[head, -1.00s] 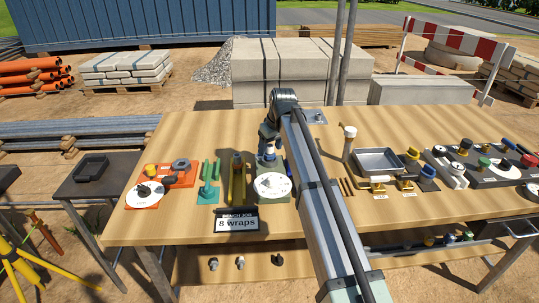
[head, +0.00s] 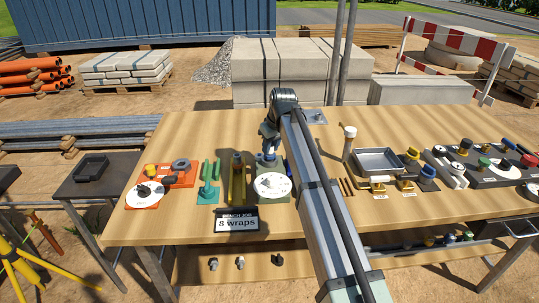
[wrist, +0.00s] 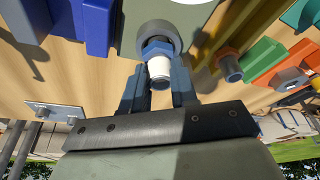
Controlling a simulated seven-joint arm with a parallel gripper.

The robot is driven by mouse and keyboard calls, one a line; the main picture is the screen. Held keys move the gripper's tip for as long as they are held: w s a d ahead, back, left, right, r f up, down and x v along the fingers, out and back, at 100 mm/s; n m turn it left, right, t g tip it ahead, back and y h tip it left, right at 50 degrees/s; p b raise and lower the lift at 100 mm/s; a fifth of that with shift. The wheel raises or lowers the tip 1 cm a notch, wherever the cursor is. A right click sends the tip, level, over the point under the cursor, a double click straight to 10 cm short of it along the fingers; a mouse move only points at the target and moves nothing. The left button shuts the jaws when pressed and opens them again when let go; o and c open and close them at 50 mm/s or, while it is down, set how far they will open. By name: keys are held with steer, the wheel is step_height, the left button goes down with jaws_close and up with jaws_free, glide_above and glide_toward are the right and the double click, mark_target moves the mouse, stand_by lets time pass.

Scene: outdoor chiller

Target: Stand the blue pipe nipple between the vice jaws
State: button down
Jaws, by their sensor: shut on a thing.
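The blue pipe nipple (wrist: 155,47) has a white band or end. It is between the fingers of my gripper (wrist: 158,88), which is shut on it. It sits at a round grey ring on a grey-green station (wrist: 202,42); I cannot tell if it is seated there. In the head view my gripper (head: 270,157) is over the back of this station, left of my arm. A green two-post fixture (head: 208,180) stands further left, and blue upright blocks (wrist: 92,25) show in the wrist view. I cannot tell which of these is the vice.
A yellow channel stand (head: 237,183) is just left of the gripper. An orange station (head: 180,175) with a white dial is further left. A sign (head: 237,222) reads "8 wraps". A metal tray (head: 377,161) and a white-topped post (head: 349,140) are right of my arm.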

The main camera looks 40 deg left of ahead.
steer(key=shift+r, duration=0.15)
steer(key=shift+r, duration=3.4)
steer(key=c, duration=1.4)
jaws_free()
jaws_close()
